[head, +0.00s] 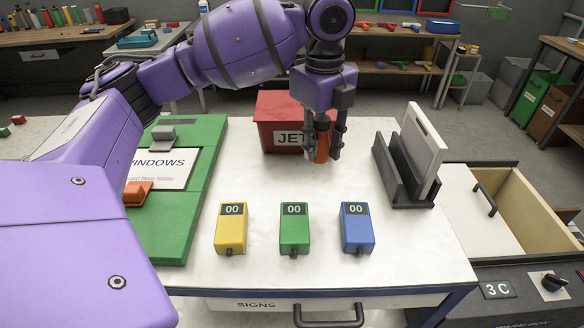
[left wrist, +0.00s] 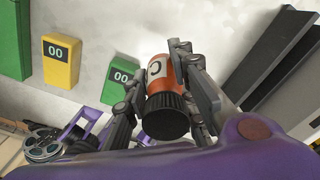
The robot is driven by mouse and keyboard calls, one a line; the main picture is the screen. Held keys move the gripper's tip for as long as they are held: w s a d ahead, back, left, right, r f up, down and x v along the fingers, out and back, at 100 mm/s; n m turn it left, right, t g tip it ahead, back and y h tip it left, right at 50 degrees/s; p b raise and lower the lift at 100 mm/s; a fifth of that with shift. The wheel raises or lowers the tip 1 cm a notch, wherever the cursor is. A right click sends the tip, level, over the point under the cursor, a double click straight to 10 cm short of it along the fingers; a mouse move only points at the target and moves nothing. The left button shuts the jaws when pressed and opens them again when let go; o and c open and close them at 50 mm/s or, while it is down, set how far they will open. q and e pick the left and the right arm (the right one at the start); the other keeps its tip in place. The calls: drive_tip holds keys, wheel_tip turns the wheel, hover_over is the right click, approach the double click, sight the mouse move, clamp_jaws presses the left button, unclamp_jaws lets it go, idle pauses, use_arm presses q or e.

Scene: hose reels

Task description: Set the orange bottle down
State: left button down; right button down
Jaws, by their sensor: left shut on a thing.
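The orange bottle (head: 322,147) is upright between the fingers of my left gripper (head: 323,153), over the white table just in front of the red box. My left gripper is shut on it, pointing down. In the left wrist view the bottle (left wrist: 158,76) shows its black cap towards the camera and a white label with a dark letter. The fingers press on both its sides. Whether its base touches the table top (head: 260,185) I cannot tell. My right gripper is not in view.
The red box (head: 280,108) marked JET stands close behind the bottle. A dark rack (head: 400,175) with a pale panel is to the right. Yellow (head: 231,230), green (head: 294,230) and blue (head: 357,230) counters stand in front. A green board (head: 200,190) lies left. Table between is clear.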

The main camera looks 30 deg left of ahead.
use_arm(q)
drive_tip(key=a+f, duration=0.4)
drive_tip(key=a, duration=0.1)
drive_tip(key=a+f, duration=0.2)
drive_tip(key=shift+s+a, duration=0.15)
drive_tip(key=shift+a, duration=0.15)
drive_tip(key=shift+a+f, duration=0.55)
drive_tip(key=shift+f, duration=1.8)
drive_tip(key=shift+f, duration=0.1)
drive_tip(key=c, duration=1.5)
unclamp_jaws()
drive_tip(key=shift+o, duration=0.2)
wheel_tip(320, 180, up, 12)
